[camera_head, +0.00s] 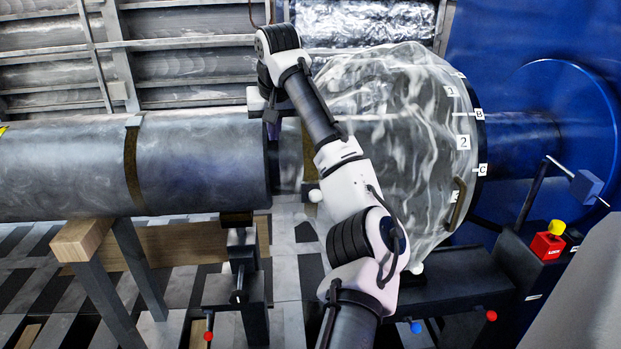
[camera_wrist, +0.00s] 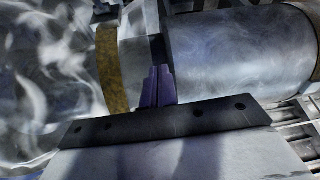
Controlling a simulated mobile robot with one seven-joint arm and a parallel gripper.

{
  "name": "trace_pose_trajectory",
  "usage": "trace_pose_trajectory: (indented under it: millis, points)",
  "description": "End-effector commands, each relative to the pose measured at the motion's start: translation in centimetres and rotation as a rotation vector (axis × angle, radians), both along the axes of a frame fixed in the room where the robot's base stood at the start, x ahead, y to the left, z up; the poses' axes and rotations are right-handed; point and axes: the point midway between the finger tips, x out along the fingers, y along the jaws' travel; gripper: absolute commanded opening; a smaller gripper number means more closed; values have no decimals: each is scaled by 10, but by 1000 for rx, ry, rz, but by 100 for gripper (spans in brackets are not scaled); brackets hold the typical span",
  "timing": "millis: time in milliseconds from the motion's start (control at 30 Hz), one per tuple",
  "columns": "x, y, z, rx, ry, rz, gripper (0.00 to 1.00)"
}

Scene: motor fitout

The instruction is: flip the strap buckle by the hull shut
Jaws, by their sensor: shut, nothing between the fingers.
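A brown curved lever or strap piece (camera_head: 456,203) stands off the clear bag's right rim, beside the blue hull (camera_head: 590,130); I cannot tell for certain that it is the buckle. The translucent bag (camera_head: 400,130) wraps the shaft's middle and has numbered and lettered labels on its right rim. My gripper (camera_head: 272,131) is far left of that lever, at the bag's left end near the grey tube's end. In the wrist view, its purple fingers (camera_wrist: 157,86) are together and empty, close beside a brown band (camera_wrist: 110,70) with a dark fitting (camera_wrist: 107,12).
A large grey tube (camera_head: 200,165) lies on the left on a wood-topped support (camera_head: 88,238). A red box with a yellow knob (camera_head: 548,243) and a blue-blocked lever (camera_head: 586,187) stand at right. My arm crosses in front of the bag.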

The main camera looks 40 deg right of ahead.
Motion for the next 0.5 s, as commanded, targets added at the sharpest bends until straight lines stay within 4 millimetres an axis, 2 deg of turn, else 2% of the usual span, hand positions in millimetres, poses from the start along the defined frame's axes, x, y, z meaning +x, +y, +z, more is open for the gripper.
trace_pose_trajectory:
  millis: [33,100,200,333,500]
  points:
    - [-22,-21,5,16,35,-52,0]
    - [-46,-39,9,41,74,-103,0]
    - [-68,-54,13,65,112,-150,0]
    - [-80,-61,15,81,131,-175,0]
    - [-81,-61,15,82,132,-176,0]
